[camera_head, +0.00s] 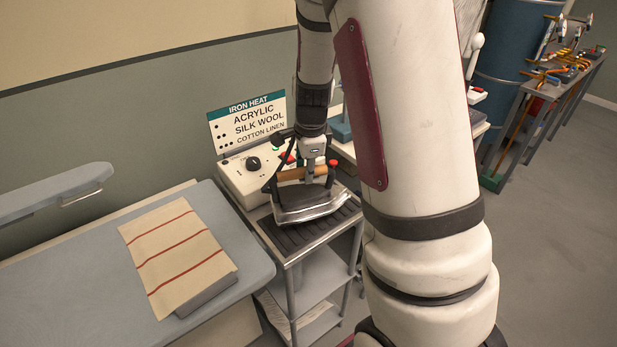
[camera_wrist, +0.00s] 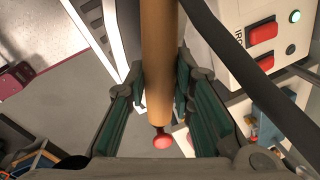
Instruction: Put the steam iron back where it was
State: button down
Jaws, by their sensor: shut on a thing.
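The steam iron (camera_head: 312,208) has a dark body, a pale metal soleplate edge and a wooden handle (camera_wrist: 158,45). In the head view it is over the black ribbed rest (camera_head: 293,237) on top of a small metal cart. I cannot tell whether its sole touches the rest. My gripper (camera_head: 311,176) comes down from above and is shut on the handle. In the wrist view the handle runs between the green finger pads of my gripper (camera_wrist: 165,90), with a red knob (camera_wrist: 162,140) at its near end.
A white control box (camera_head: 243,178) with a dial and red switches stands behind the rest, below an iron heat sign (camera_head: 250,124). A dark hose runs beside the iron. An ironing board (camera_head: 100,277) with a striped cloth (camera_head: 178,250) is at left. Open floor lies at right.

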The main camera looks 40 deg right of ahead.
aim_at(309, 196)
jog(key=shift+w+f+p, duration=0.15)
jog(key=shift+f+p, duration=0.15)
jog(key=shift+f, duration=1.55)
jog(key=c, duration=1.4)
grip_release()
notch_tip(309, 196, up, 11)
jog(key=s, duration=0.2)
jog(key=s+a+r+n+t+y, duration=0.1)
jog(key=s+a+r+n+t, duration=0.1)
jog(key=s+a+r+n, duration=0.95)
jog(key=s+a+n, duration=0.1)
jog(key=s+n, duration=0.2)
jog(key=s+a+r+n+t, duration=0.1)
jog(key=s+a+r+n, duration=0.2)
jog(key=n, duration=0.4)
jog(key=shift+s+a+r+n+t, duration=0.3)
jog(key=shift+s+a, duration=0.25)
jog(key=shift+s, duration=0.85)
